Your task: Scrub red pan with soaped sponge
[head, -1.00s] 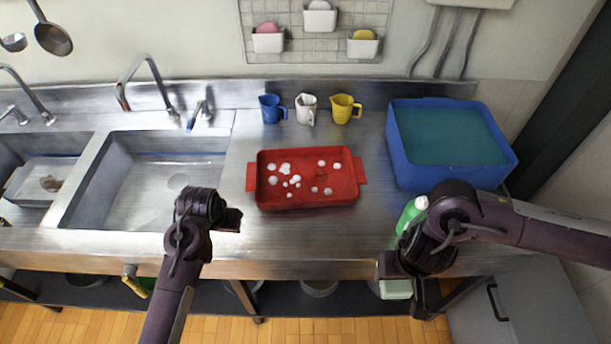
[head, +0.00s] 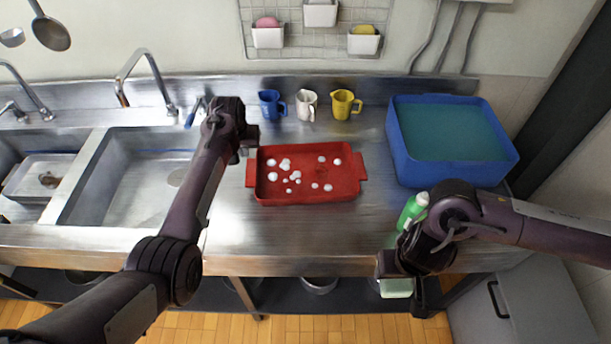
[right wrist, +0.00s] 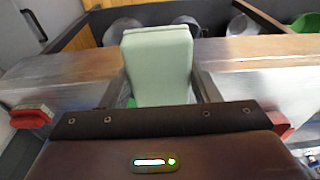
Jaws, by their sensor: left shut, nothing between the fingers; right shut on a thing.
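The red pan (head: 306,197), a rectangular tray with two side handles, lies on the steel counter with several white foam blobs inside. My left gripper (head: 246,146) is shut and empty by the pan's upper left corner, near its left handle; I cannot tell if it touches. My right gripper (right wrist: 161,88) is shut on the pale green sponge (right wrist: 158,52), its fingers on both sides. In the head view the sponge (head: 396,288) hangs at the counter's front edge, right of and nearer than the pan. No foam is clear on the sponge's visible face.
A green bottle (head: 413,208) stands close beside my right arm. A blue tub of liquid (head: 398,152) stands at the right. Blue (head: 270,103), white (head: 306,104) and yellow (head: 343,103) jugs stand behind the pan. The sink (head: 140,207) is at the left.

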